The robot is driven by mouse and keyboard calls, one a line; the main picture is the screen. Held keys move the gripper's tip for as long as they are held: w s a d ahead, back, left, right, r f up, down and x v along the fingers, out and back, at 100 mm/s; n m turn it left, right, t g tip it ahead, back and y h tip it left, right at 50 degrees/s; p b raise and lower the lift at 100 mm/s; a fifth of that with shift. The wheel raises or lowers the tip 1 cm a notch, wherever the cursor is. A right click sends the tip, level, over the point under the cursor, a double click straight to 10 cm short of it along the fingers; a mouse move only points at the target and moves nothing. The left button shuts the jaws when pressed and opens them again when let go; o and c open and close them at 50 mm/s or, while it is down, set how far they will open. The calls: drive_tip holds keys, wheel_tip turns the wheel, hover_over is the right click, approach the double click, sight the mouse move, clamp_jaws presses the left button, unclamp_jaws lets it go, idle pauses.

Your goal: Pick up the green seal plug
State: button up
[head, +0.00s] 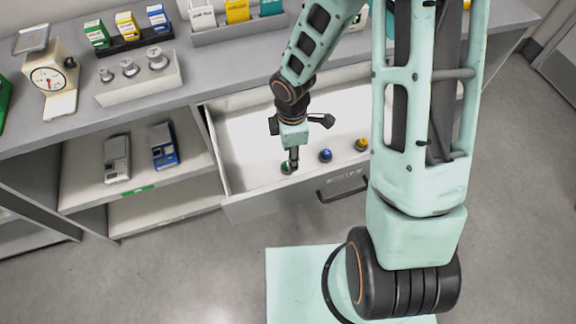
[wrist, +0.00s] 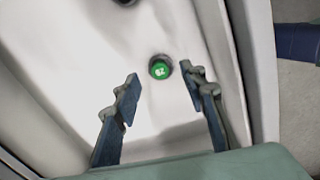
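The green seal plug (wrist: 160,68) sits on the white floor of the open drawer, its green top marked with white characters. In the head view the plug (head: 287,168) is partly hidden behind my gripper (head: 293,162). In the wrist view my gripper (wrist: 160,84) is open, with one finger to the left and one to the right of the plug. The plug lies near the fingertips and slightly beyond them. I see no finger touching it.
A blue-topped plug (head: 325,155) and a yellow-topped plug (head: 361,145) stand to the right in the drawer (head: 240,208). The drawer's front wall is close to my gripper. A dial scale (head: 50,80) and a block of weights (head: 140,84) stand on the counter.

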drive_tip(key=f, duration=0.4)
drive_tip(key=shift+w+a+f+b, duration=0.1)
drive_tip(key=shift+a+f+b, duration=0.15)
drive_tip(key=shift+a+b, duration=0.1)
drive_tip(key=c, duration=0.9)
